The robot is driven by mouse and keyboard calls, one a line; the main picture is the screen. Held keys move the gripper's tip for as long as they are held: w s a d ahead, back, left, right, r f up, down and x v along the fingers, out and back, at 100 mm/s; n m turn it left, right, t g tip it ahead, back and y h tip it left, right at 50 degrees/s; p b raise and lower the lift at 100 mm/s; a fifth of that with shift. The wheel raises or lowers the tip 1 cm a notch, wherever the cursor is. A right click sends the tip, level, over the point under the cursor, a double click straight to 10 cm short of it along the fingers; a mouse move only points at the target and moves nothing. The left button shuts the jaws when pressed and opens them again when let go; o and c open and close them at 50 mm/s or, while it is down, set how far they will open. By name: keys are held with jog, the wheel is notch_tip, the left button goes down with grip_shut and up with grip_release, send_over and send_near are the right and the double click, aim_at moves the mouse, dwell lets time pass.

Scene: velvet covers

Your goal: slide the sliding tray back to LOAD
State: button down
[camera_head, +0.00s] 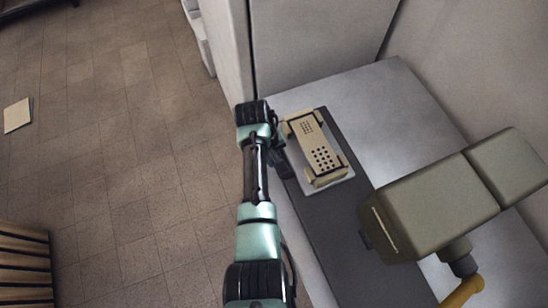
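The sliding tray (344,181) looks like a pale plate, mostly covered by a beige block with dark holes (309,142). It sits toward the far end of a dark grey track (335,235) on a light grey bench. My gripper (283,163) is dark and reaches in at the left side of the beige block, close to its edge. I cannot tell whether it touches the block or tray. Its fingers are too small and dark to show whether they are open or shut. No LOAD marking is readable.
An olive machine head (425,205) overhangs the track at the right, with a yellow handle (464,292) below it. A pale wall panel (310,45) stands behind the bench. Tiled floor at left is mostly clear, with a slatted wooden object (25,268) at lower left.

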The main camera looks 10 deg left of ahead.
jog(key=c, duration=0.8)
grip_release()
jog(key=shift+w+a, duration=0.2)
jog(key=shift+c, duration=0.2)
notch_tip(320, 180, up, 13)
jog(key=s+a, duration=0.1)
jog(key=shift+s+a, duration=0.25)
jog(key=shift+a, duration=0.15)
